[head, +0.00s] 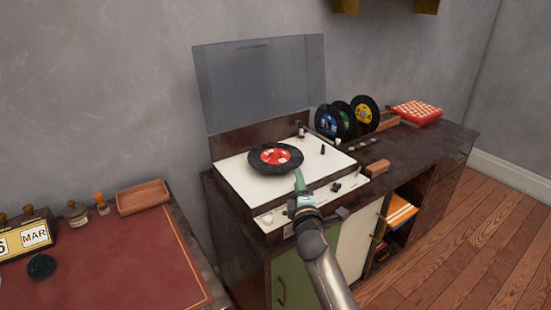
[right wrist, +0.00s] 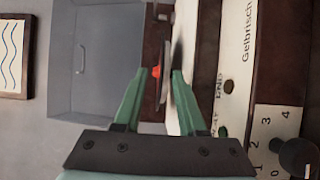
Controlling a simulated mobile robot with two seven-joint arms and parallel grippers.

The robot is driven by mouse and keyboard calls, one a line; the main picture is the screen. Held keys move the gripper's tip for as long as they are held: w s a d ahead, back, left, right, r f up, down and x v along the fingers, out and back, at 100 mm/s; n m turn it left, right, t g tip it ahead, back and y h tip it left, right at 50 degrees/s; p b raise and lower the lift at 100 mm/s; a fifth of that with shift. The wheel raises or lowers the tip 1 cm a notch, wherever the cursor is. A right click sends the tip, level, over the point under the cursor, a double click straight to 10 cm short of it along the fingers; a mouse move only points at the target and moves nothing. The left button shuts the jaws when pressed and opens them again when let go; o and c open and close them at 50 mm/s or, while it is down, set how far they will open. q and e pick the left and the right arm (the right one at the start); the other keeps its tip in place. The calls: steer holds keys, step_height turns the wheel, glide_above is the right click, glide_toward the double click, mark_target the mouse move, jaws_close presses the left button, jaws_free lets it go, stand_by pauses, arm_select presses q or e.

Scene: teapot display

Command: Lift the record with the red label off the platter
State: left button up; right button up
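The black record with the red label (head: 275,157) lies roughly level over the white deck of the record player (head: 236,183) in the head view. The platter is hidden under it. My right gripper (head: 299,176) reaches the record's front edge. In the right wrist view, my right gripper (right wrist: 165,76) has one green finger on each side of the record (right wrist: 164,92), which shows edge-on. A gap shows between the record and the finger on the deck side, so the gripper looks open around the rim. My left gripper is not in view.
The clear lid (head: 262,82) stands open behind the deck. The tonearm is right of the record. Several records (head: 365,112) stand upright on the cabinet, near a red box (head: 416,112). A red-topped desk (head: 120,262) with a wooden tray (head: 143,197) is at the left.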

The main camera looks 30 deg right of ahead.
steer(key=shift+f+b+x, duration=0.2)
steer(key=shift+b+x, duration=0.3)
steer(key=shift+x, duration=2.15)
jaws_close()
